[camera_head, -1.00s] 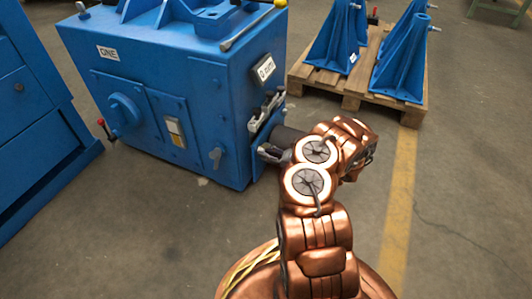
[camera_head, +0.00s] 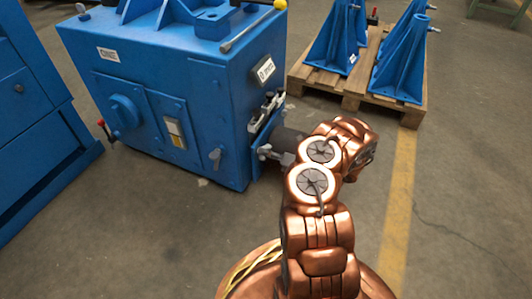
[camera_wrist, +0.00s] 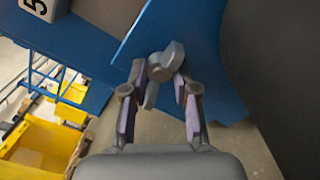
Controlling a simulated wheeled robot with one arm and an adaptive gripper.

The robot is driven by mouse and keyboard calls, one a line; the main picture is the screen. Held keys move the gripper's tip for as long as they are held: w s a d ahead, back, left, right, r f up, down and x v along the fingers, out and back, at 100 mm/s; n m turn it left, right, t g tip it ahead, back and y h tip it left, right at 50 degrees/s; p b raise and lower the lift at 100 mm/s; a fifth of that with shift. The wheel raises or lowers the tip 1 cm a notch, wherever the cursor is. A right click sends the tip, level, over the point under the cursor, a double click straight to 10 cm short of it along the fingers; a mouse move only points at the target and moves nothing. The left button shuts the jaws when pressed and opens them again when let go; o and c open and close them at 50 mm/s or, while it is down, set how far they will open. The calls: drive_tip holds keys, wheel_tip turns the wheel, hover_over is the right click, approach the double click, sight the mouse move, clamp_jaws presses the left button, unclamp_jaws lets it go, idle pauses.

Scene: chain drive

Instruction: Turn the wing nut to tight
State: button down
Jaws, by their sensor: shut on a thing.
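The grey wing nut (camera_wrist: 164,64) shows in the wrist view in front of a blue plate (camera_wrist: 175,22). Its wings stand tilted, one to the upper right and one to the lower left. My gripper (camera_wrist: 158,84) is shut on the wing nut, with one finger on each side of it. In the head view my gripper (camera_head: 271,153) is at the lower right side of the blue machine (camera_head: 195,90). The wing nut is too small and covered there to make out clearly.
A wooden pallet (camera_head: 330,86) with blue stands (camera_head: 401,60) is behind and to the right. A blue cabinet (camera_head: 30,110) stands at the left. The floor in front of the machine is clear. Yellow bins (camera_wrist: 40,150) show at the wrist view's left.

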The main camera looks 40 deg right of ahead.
drive_tip(key=shift+f+m, duration=0.1)
drive_tip(key=shift+m, duration=1)
drive_tip(key=c, duration=1.1)
unclamp_jaws()
drive_tip(key=shift+c, duration=0.2)
drive_tip(key=shift+s, duration=0.1)
drive_tip(key=v, duration=1.2)
drive_tip(key=shift+a, duration=0.1)
